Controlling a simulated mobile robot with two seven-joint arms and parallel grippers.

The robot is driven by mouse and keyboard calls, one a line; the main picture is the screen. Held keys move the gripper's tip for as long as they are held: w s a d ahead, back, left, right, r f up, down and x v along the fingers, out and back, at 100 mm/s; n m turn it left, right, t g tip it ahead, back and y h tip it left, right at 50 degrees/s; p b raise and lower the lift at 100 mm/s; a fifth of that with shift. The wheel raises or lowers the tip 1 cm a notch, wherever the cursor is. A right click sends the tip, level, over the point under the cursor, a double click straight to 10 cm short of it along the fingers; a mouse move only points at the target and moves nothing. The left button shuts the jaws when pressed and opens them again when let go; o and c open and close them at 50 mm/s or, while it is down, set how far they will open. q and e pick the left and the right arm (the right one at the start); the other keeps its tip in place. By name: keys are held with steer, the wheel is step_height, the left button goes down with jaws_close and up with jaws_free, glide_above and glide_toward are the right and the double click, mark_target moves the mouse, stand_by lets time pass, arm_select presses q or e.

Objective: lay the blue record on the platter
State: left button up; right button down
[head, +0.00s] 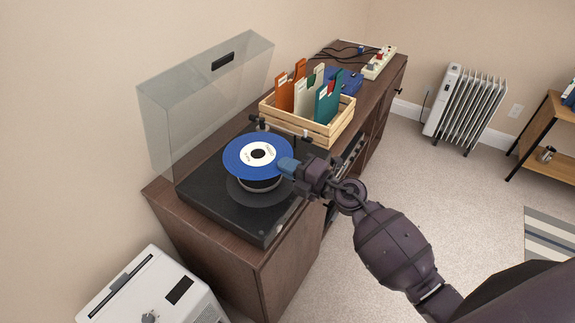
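The blue record (240,163), with a white centre label, is in the head view, roughly level above the turntable (210,190). My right gripper (286,166) is at its right edge and appears shut on that edge; the fingertips are partly hidden. The platter (260,187) shows only in part beneath the record, which covers most of it. A gap seems to separate record and platter. The spindle is hidden. My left gripper is not in view.
The clear dust cover (200,100) stands raised behind the turntable. A wooden crate (318,131) of record sleeves is close on the far side. A power strip (379,63) lies at the cabinet's far end. A white appliance (150,290) stands at the lower left.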

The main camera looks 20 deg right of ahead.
step_height(320, 180, down, 3)
steer(key=shift+r+b, duration=0.15)
steer(key=shift+b, duration=0.9)
steer(key=shift+f+b, duration=0.7)
steer(key=shift+f, duration=0.15)
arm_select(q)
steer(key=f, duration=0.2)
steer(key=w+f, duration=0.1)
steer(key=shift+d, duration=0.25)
arm_select(e)
steer(key=shift+f, duration=0.3)
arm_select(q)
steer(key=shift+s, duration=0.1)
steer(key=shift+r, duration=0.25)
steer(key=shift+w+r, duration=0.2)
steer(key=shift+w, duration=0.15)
arm_select(e)
steer(key=shift+f, duration=0.2)
